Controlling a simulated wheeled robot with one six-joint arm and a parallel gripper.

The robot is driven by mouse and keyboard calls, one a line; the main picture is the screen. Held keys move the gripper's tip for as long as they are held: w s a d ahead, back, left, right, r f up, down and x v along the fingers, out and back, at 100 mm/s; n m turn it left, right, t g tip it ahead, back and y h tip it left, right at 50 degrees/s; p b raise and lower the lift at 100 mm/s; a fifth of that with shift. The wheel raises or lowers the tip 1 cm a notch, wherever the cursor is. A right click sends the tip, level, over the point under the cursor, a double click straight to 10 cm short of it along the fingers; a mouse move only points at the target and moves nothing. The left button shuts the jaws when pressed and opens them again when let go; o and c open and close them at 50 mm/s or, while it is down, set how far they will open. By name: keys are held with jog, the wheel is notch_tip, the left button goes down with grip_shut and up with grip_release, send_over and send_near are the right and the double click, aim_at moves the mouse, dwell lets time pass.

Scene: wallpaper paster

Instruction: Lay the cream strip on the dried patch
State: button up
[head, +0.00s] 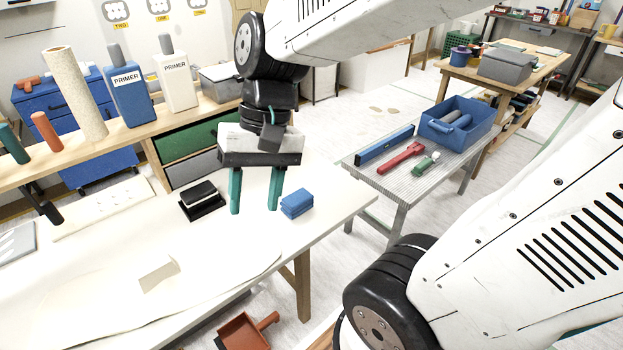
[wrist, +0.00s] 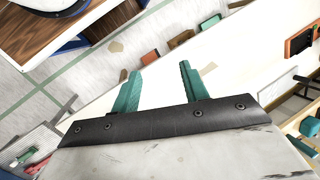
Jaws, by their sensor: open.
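A small cream piece (head: 159,274), apparently the cream strip, lies with a bent-up edge on the large pale sheet (head: 100,290) at the front left of the white table in the head view. I cannot pick out the dried patch with certainty. My gripper (head: 254,208) is open and empty, its teal fingers pointing down above the table's back part. It is to the right of and behind the cream piece, apart from it. In the wrist view my gripper (wrist: 160,70) has its fingers spread with only white surface between them.
A blue block (head: 297,204) lies just right of my gripper, and a black block on a dark tray (head: 203,199) just left. A pale spotted board (head: 103,208) lies further left. Primer bottles (head: 129,84) stand on the shelf behind. A grey side table (head: 400,165) holds tools and a blue bin.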

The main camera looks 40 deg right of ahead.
jog(key=s+d+r+n+t+h, duration=0.2)
jog(key=s+d+r+n+h, duration=0.1)
jog(key=s+d, duration=0.3)
jog(key=shift+h, duration=0.3)
dwell(0.8)
